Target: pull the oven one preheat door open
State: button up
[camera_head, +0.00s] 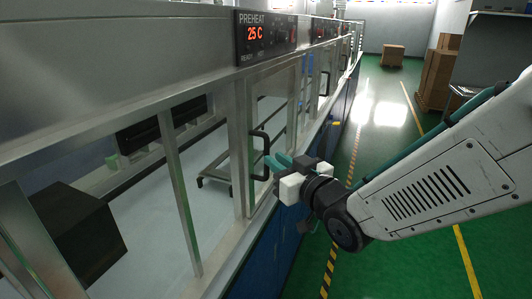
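The preheat door (273,115) is a glass panel in a metal frame, below the red "PREHEAT 25 C" display (265,36). A black bar handle (259,155) stands on the left part of the door. The door looks shut. My gripper (270,163) reaches in from the right with teal fingers at the lower part of the handle. The fingers overlap the handle in this view; I cannot tell whether they touch it or are closed on it.
More panels with displays and handles (325,82) continue down the line. A green floor aisle (380,140) lies free to the right, with a yellow-black stripe along the machine. Cardboard boxes (437,75) stand far right. A dark box (80,235) shows behind glass at left.

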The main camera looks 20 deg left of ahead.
jog(key=x, duration=0.5)
